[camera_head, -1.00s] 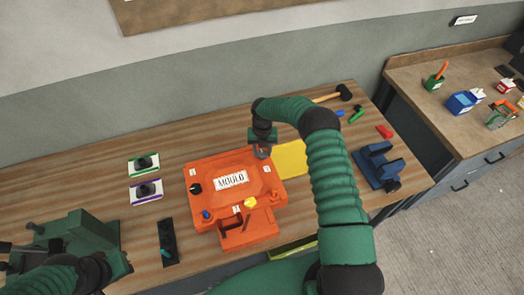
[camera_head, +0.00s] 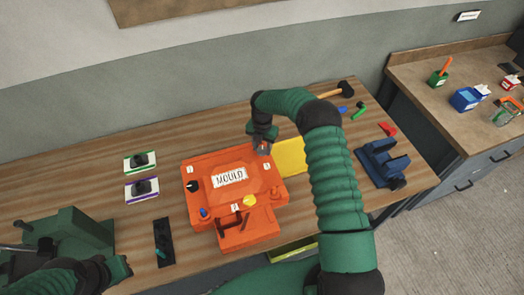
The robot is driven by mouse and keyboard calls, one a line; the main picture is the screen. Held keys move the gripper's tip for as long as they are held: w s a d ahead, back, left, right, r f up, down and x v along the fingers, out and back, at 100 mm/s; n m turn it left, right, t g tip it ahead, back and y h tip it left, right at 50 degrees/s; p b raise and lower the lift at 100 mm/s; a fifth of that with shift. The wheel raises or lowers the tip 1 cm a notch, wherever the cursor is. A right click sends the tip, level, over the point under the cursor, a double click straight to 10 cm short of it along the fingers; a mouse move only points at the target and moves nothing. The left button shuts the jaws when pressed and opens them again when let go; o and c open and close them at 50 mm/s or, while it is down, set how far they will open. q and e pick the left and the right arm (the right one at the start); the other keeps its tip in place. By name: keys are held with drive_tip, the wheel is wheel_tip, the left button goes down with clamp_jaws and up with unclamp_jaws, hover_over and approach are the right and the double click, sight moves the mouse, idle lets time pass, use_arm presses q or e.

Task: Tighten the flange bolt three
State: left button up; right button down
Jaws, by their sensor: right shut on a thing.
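The orange mould (camera_head: 235,208) with a "MOULD" label sits on the wooden bench. Bolt knobs stand on its flange: a black one (camera_head: 192,186) at the left, a blue one (camera_head: 204,212) at the front left and a yellow one (camera_head: 249,200) at the front right. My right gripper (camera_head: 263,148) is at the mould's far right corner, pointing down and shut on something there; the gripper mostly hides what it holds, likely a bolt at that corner. My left gripper (camera_head: 120,268) is low at the left, beside a green block; its fingers are not clear.
A yellow sheet (camera_head: 291,157) lies right of the mould. A blue vise (camera_head: 382,165) stands at the right, with a mallet (camera_head: 338,90) behind. Two small trays (camera_head: 141,190) and a black strip (camera_head: 163,242) lie left of the mould. The back left bench is clear.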

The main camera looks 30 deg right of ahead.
drive_tip(key=m+b, duration=0.2)
drive_tip(key=m, duration=0.3)
drive_tip(key=shift+w+m+b, duration=0.1)
drive_tip(key=shift+m+b, duration=0.2)
drive_tip(key=shift+b, duration=0.05)
drive_tip(key=m+b, duration=0.1)
drive_tip(key=m, duration=0.4)
drive_tip(key=shift+m+b, duration=0.3)
drive_tip(key=shift+b, duration=0.1)
drive_tip(key=m+b, duration=0.1)
drive_tip(key=m, duration=0.4)
drive_tip(key=shift+r, duration=0.1)
drive_tip(key=m, duration=0.6)
drive_tip(key=shift+w+m+b, duration=0.1)
drive_tip(key=shift+m+b, duration=0.2)
drive_tip(key=shift+b, duration=0.1)
drive_tip(key=m, duration=0.3)
drive_tip(key=shift+m, duration=0.3)
drive_tip(key=m, duration=0.3)
drive_tip(key=shift+r+m, duration=0.1)
drive_tip(key=shift+m, duration=0.3)
drive_tip(key=m, duration=0.3)
drive_tip(key=shift+m, duration=0.3)
drive_tip(key=m, duration=0.3)
drive_tip(key=shift+m, duration=0.3)
drive_tip(key=m, duration=0.4)
drive_tip(key=shift+m, duration=0.3)
drive_tip(key=m, duration=0.4)
drive_tip(key=shift+d+m, duration=0.1)
drive_tip(key=shift+m, duration=0.2)
